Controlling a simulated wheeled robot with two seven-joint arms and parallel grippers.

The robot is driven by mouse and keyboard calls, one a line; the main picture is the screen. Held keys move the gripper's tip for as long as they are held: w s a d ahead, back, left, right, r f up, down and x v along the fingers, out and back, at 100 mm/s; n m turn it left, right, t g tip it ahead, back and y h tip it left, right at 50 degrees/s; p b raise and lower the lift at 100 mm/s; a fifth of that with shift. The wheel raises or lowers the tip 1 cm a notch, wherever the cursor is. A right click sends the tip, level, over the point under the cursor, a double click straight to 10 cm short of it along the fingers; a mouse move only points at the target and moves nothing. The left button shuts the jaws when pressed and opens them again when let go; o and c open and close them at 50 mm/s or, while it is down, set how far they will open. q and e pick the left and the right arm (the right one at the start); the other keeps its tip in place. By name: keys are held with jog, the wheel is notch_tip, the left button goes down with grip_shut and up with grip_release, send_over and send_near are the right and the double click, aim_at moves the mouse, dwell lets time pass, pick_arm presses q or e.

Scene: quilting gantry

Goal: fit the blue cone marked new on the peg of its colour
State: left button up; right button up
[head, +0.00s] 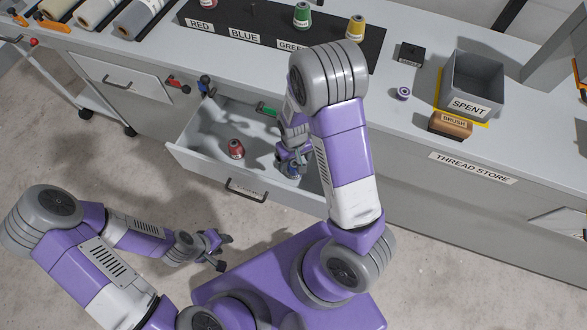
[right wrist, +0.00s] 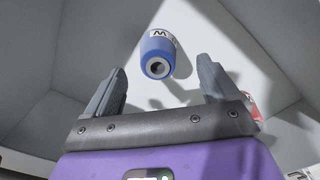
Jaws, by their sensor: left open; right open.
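The blue cone (right wrist: 157,48) lies in the open drawer (head: 205,165), its hollow end facing my right gripper. Part of a white label with a "W" shows; the rest of the word is hidden. In the head view the blue cone (head: 288,172) is partly covered by my right gripper (head: 289,158). In the right wrist view that gripper (right wrist: 160,88) is open, with the cone just beyond the fingertips and not between them. My left gripper (head: 222,252) is open and empty, low in front of the drawer. The peg rack (head: 272,42) has RED, BLUE and GREEN labels; no cone shows above BLUE.
A red cone (head: 236,148) stands in the drawer; its edge shows in the right wrist view (right wrist: 250,104). Green (head: 302,15) and yellow (head: 356,28) cones stand on the rack. A grey SPENT bin (head: 475,80), brush (head: 450,125) and purple spool (head: 403,93) are at right.

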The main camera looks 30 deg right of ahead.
aim_at(294, 164)
jog(key=f+b, duration=0.1)
jog(key=f, duration=0.2)
jog(key=f+b, duration=0.1)
jog(key=f, duration=0.2)
jog(key=shift+w+d+f, duration=0.1)
jog(key=shift+d+f, duration=0.1)
jog(key=shift+f, duration=0.1)
jog(key=shift+r, duration=0.1)
jog(key=shift+c, duration=0.3)
jog(key=c, duration=1.1)
